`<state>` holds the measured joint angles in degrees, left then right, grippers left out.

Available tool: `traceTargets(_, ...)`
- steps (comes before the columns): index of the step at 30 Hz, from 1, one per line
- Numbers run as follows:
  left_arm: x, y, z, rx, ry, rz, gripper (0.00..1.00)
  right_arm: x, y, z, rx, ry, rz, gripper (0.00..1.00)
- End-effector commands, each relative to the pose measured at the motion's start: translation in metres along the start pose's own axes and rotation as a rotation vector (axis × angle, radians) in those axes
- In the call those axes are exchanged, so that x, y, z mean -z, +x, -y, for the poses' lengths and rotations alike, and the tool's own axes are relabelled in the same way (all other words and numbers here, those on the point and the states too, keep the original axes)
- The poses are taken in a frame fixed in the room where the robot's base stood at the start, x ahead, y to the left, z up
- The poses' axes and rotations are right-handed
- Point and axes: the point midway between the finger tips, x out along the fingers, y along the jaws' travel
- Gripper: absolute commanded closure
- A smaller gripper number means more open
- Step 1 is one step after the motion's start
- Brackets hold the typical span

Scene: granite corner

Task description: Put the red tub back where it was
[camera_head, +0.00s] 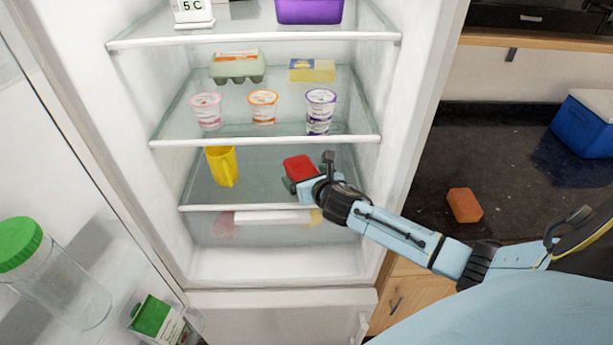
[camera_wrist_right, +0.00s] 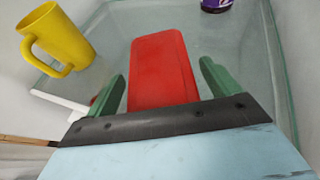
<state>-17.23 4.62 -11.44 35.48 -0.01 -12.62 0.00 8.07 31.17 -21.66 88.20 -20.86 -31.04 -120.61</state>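The red tub (camera_head: 299,167) is in the fridge over the lower glass shelf (camera_head: 262,195), at its right part. In the right wrist view the red tub (camera_wrist_right: 162,70) lies between the two green fingers of my right gripper (camera_wrist_right: 165,90). The fingers are apart, with a narrow gap on each side of the tub. In the head view my right gripper (camera_head: 306,186) reaches in from the right and hides the tub's near right part. I cannot tell whether the tub's whole base rests on the glass. My left gripper is not in view.
A yellow mug (camera_head: 222,166) stands left on the same shelf. Several yogurt cups, with a purple one (camera_head: 320,112) at right, an egg carton (camera_head: 237,66) and a yellow box (camera_head: 312,70) stand above. An orange block (camera_head: 464,205) and blue cooler (camera_head: 585,124) are on the counter.

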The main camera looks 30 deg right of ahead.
Motion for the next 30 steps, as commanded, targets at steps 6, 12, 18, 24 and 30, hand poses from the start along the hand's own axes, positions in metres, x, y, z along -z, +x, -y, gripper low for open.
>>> traceTargets(6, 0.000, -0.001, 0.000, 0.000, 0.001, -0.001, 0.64, -0.001, -0.001, 0.000, 0.000, 0.000, 0.000, 0.12)
traceTargets(12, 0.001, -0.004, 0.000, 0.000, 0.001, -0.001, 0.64, -0.002, -0.016, 0.001, -0.001, -0.003, -0.001, 0.12)
traceTargets(18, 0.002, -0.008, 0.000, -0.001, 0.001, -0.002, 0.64, -0.001, -0.053, 0.000, -0.001, -0.004, -0.002, 0.12)
traceTargets(24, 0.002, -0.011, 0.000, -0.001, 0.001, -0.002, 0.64, -0.002, -0.090, 0.000, -0.001, -0.002, -0.001, 0.12)
traceTargets(30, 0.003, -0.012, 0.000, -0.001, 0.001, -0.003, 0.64, -0.002, -0.114, 0.000, 0.000, -0.001, 0.000, 0.12)
